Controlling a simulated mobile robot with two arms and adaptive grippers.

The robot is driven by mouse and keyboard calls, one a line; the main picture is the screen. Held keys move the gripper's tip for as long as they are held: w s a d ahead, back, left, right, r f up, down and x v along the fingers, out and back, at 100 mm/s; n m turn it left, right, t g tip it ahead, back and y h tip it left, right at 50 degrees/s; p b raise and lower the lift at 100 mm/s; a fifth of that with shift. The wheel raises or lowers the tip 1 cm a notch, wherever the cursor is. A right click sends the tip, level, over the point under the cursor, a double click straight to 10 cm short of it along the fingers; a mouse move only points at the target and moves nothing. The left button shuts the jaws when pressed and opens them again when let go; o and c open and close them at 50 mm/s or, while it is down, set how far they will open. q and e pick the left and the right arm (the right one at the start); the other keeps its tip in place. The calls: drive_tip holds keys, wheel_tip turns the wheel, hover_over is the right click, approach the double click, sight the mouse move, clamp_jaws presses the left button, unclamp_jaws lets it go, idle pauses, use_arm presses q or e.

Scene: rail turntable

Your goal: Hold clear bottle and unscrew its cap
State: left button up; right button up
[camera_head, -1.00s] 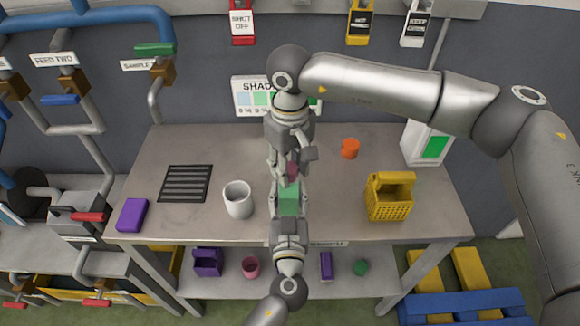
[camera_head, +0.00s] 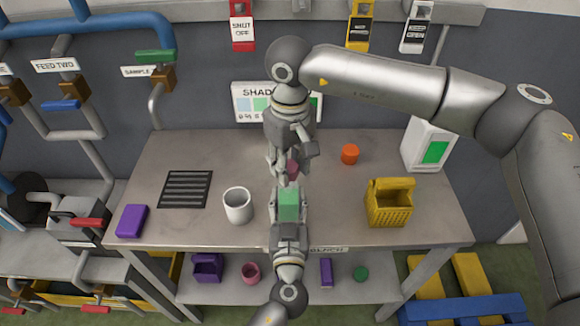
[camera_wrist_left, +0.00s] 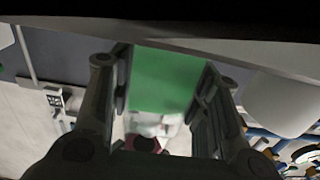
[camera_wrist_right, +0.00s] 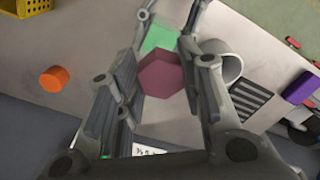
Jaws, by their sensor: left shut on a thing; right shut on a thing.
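The bottle shows as a green, see-through body (camera_head: 289,204) above the middle of the bench. My left gripper (camera_head: 288,222) comes up from the bottom and is shut on it; the green body also fills the jaws in the left wrist view (camera_wrist_left: 160,80). A dark pink, six-sided cap (camera_head: 292,168) is in the jaws of my right gripper (camera_head: 283,165), which comes from the back. In the right wrist view the cap (camera_wrist_right: 161,74) sits between the fingers with the green bottle behind it. A small gap shows between cap and bottle; the fingers partly hide the cap.
The grey bench (camera_head: 220,150) carries a white mug (camera_head: 238,206), a black grille (camera_head: 185,189), a purple block (camera_head: 132,221), an orange cylinder (camera_head: 349,154) and a yellow basket (camera_head: 388,208). A white box with a green panel (camera_head: 428,145) stands at back right. Pipes run at left.

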drive_tip(key=shift+r, duration=1.7)
use_arm(q)
drive_tip(key=o, duration=1.5)
drive_tip(key=shift+s, duration=0.1)
